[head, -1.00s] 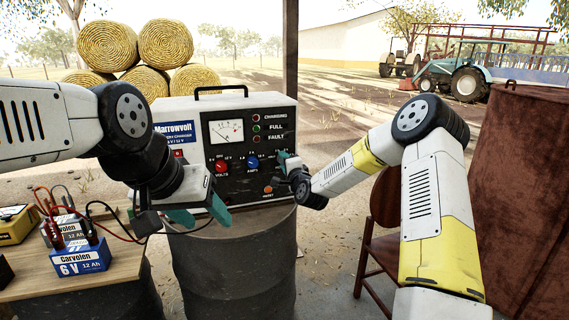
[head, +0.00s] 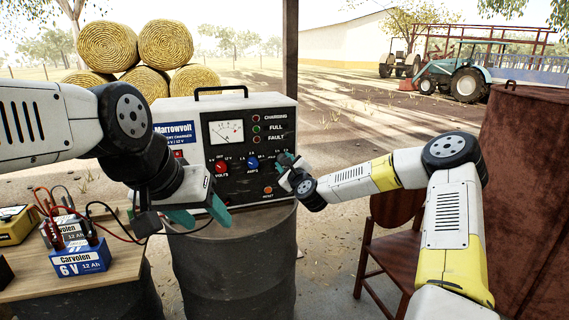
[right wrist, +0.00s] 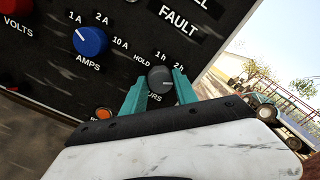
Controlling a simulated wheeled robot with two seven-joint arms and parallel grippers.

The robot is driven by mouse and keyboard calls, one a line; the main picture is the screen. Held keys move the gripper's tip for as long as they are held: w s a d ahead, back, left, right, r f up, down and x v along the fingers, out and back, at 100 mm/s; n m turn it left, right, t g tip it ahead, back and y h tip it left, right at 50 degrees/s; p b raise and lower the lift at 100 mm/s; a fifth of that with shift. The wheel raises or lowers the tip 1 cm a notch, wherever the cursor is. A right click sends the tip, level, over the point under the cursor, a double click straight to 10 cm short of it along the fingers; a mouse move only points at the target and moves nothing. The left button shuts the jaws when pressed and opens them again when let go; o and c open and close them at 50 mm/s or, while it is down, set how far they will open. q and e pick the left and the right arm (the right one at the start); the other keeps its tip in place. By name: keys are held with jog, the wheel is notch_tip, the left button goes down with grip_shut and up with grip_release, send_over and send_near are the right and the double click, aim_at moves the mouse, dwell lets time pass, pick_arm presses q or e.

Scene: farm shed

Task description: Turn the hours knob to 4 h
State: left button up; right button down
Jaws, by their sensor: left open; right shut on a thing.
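The battery charger (head: 177,104) stands on a drum, its dark front panel facing me. The hours knob (right wrist: 160,78) is dark grey with a pale pointer line, seen in the right wrist view. HOLD, 1 h and 2 h show around it; the 4 h mark is not visible, and part of the HOURS label is covered. The pointer seems to lie toward the right of the picture. My right gripper (right wrist: 160,88) is shut on the hours knob, one teal finger on each side; it also shows in the head view (head: 287,160). My left gripper (head: 200,214) is open and empty before the charger's lower left.
The red volts knob (head: 221,167), blue amps knob (head: 252,163) and orange reset button (head: 268,190) share the panel. Batteries (head: 80,259) with cables sit on the wooden bench (head: 35,283) at left. A brown chair (head: 390,255) and rusty tank (head: 525,190) stand at right.

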jog(key=shift+m, duration=1.3)
jog(key=c, duration=0.9)
grip_release()
jog(key=shift+c, duration=0.2)
jog(key=v, duration=0.8)
